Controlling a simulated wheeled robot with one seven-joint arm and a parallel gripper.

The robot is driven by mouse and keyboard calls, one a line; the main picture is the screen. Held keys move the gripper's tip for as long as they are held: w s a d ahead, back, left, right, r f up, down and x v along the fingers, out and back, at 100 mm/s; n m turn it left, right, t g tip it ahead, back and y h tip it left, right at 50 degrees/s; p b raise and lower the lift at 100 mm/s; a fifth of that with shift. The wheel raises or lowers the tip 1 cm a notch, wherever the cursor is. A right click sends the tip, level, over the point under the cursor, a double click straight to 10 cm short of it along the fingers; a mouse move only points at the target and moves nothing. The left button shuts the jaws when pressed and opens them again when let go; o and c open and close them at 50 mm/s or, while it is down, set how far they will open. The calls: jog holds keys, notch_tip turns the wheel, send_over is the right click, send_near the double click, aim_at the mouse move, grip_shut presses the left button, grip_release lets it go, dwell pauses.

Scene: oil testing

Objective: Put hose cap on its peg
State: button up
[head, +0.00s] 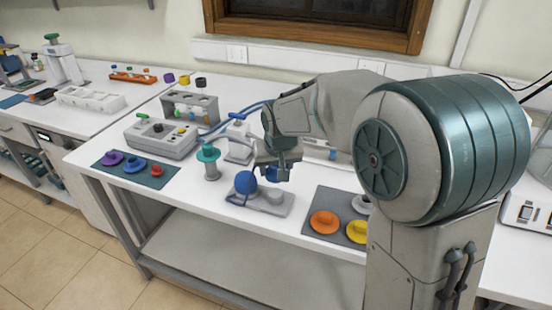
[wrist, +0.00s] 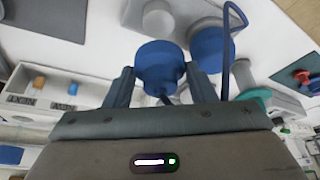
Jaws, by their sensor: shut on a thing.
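My gripper (head: 277,168) is above the middle of the white bench. In the wrist view my gripper (wrist: 161,80) is shut on a round blue hose cap (wrist: 160,60), which lies between the two fingers. The cap also shows in the head view (head: 271,174), partly hidden by the gripper. Just below it stands a grey base (head: 256,206) with a short pale peg (head: 275,194). The peg shows past the cap in the wrist view (wrist: 158,18), apart from it in the picture. Their height gap is unclear.
A second blue round part (head: 245,182) with a blue hose loop stands on the left of the base. A teal-topped post (head: 208,163) is left of it. A dark mat (head: 137,170) with coloured caps and a grey mat (head: 333,203) with orange and yellow pieces flank the area.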

aim_at(275, 191)
jog(key=shift+s+f+b, duration=0.15)
jog(key=shift+f+b, duration=0.35)
jog(key=shift+f, duration=0.1)
jog(key=shift+f+b, duration=1.45)
jog(key=shift+f, duration=0.8)
jog(key=shift+f+b, duration=0.55)
jog(key=shift+b, duration=0.15)
jog(key=o, duration=0.7)
jog(key=shift+c, duration=0.2)
jog(key=p+v, duration=0.5)
jog(key=v, duration=0.6)
jog(key=shift+p, duration=0.4)
